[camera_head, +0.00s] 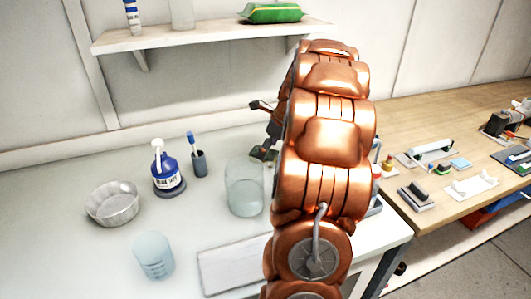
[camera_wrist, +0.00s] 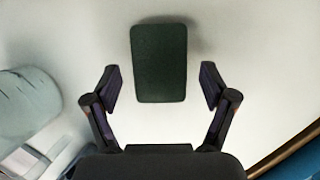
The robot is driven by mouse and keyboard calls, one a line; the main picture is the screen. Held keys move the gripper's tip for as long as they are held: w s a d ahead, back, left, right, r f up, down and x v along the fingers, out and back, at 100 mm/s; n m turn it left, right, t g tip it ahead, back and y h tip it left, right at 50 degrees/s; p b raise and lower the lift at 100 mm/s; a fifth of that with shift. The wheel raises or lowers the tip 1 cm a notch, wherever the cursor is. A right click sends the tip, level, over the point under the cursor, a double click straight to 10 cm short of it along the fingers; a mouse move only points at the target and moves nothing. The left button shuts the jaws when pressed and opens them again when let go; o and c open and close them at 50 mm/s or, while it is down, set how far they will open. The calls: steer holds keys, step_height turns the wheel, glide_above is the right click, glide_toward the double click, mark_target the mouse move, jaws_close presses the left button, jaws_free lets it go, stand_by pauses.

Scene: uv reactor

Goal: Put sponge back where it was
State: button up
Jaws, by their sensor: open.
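A dark green rectangular pad, which looks like the sponge (camera_wrist: 158,62), is in the wrist view against the white worktop. It lies between and a little beyond the fingertips of my gripper (camera_wrist: 160,80). The fingers are open wide, with a gap on each side of the sponge, and do not touch it. I cannot tell how high the gripper is above it. In the head view my copper arm hides most of the gripper, and I cannot make out the sponge clearly there.
A glass beaker (camera_head: 244,188) stands left of my arm. Further left are a blue bottle (camera_head: 167,172), a brush cup (camera_head: 199,163), a metal bowl (camera_head: 113,204) and another beaker (camera_head: 152,254). A shelf (camera_head: 210,38) hangs above. A wooden table (camera_head: 425,120) with several devices is at right.

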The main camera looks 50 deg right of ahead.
steer(key=v, duration=1)
steer(key=shift+b, duration=0.4)
